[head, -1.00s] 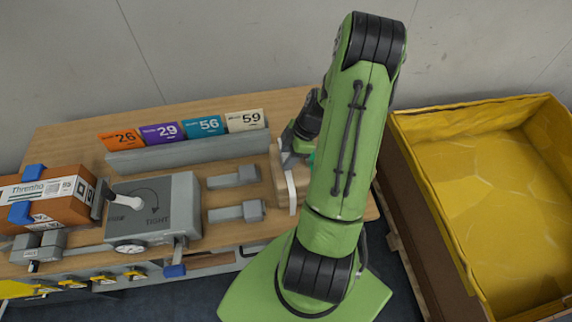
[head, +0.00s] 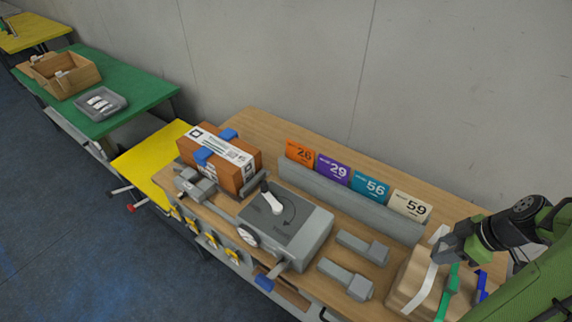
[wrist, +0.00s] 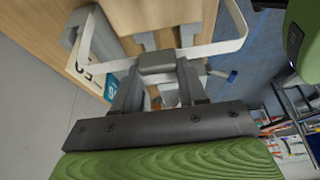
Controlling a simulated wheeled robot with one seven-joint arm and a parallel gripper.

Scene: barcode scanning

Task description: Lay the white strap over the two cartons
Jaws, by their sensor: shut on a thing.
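The cartons (head: 220,158) are orange-brown with white printed labels and blue clips, at the left end of the wooden bench in the head view. The seam between the two is not clear. The white strap (head: 430,268) is at the far right of the bench. It also spans the wrist view as a bent band (wrist: 120,63). My gripper (head: 454,246) is shut on the strap's middle, far to the right of the cartons. The wrist view shows the jaws (wrist: 155,75) closed around a grey grip there. I cannot tell whether the strap touches the wooden block below it.
The wooden block (head: 408,274) stands beneath the strap, with a green strap (head: 450,290) and a blue piece (head: 481,287) beside it. A grey tensioner box (head: 300,238) and numbered cards (head: 333,172) lie between gripper and cartons. A green table (head: 130,85) is farther left.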

